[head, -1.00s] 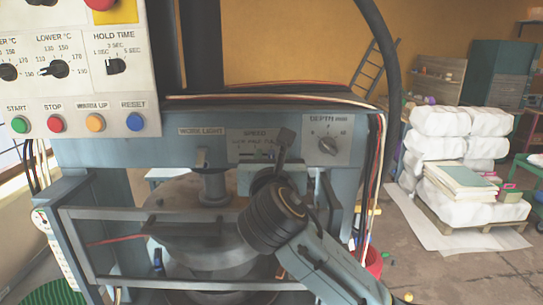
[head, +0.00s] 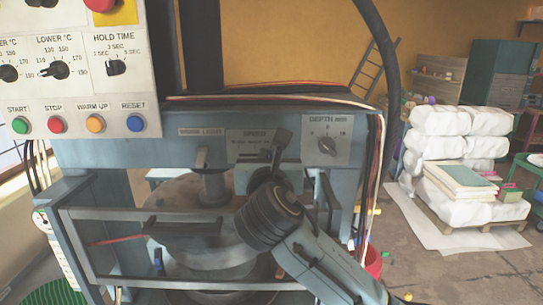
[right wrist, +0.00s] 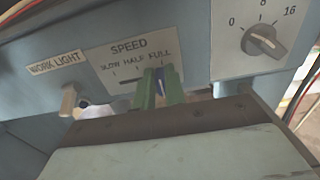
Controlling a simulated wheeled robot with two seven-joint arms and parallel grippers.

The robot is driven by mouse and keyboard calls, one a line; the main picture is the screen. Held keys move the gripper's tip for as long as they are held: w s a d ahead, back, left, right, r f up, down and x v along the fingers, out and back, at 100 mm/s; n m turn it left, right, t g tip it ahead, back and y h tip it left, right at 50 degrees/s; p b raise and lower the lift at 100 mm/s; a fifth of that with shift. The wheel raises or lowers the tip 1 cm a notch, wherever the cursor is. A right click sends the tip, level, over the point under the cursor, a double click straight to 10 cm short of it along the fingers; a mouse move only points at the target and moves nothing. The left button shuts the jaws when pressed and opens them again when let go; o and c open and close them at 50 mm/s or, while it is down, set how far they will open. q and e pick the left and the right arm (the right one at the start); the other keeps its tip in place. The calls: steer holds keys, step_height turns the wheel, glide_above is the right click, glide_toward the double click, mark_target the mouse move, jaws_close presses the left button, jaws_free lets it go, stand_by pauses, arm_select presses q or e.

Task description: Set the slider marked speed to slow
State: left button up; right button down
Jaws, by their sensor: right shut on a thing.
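In the head view the right gripper (head: 268,158) is in front of the speed plate (head: 247,143) and hides the knob and part of the plate. My left gripper is not in view.
The depth dial (head: 327,146) is close on the right of the slider, and the work light lever (head: 202,156) on the left. Above left is a control panel (head: 80,85) with coloured buttons. Cables (head: 379,160) hang at the machine's right edge.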

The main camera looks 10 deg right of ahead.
mark_target(236, 150)
steer(key=a+p, duration=0.1)
steer(key=a, duration=0.2)
steer(key=w+a+p, duration=0.1)
steer(key=a+p, duration=0.1)
steer(key=a, duration=0.1)
steer(key=shift+w+r, duration=0.1)
steer(key=shift+r, duration=0.1)
steer(key=shift+a+f+p, duration=0.1)
steer(key=shift+a+p, duration=0.2)
steer(key=shift+p, duration=0.05)
steer(key=c, duration=1.4)
jaws_free()
steer(key=shift+w+a+f, duration=0.1)
steer(key=shift+a, duration=0.05)
steer(key=shift+c, duration=0.2)
steer(key=s+a+b, duration=0.1)
steer(key=s+a, duration=0.1)
steer(key=s, duration=1.1)
steer(key=shift+a, duration=0.25)
steer(key=shift+s, duration=0.1)
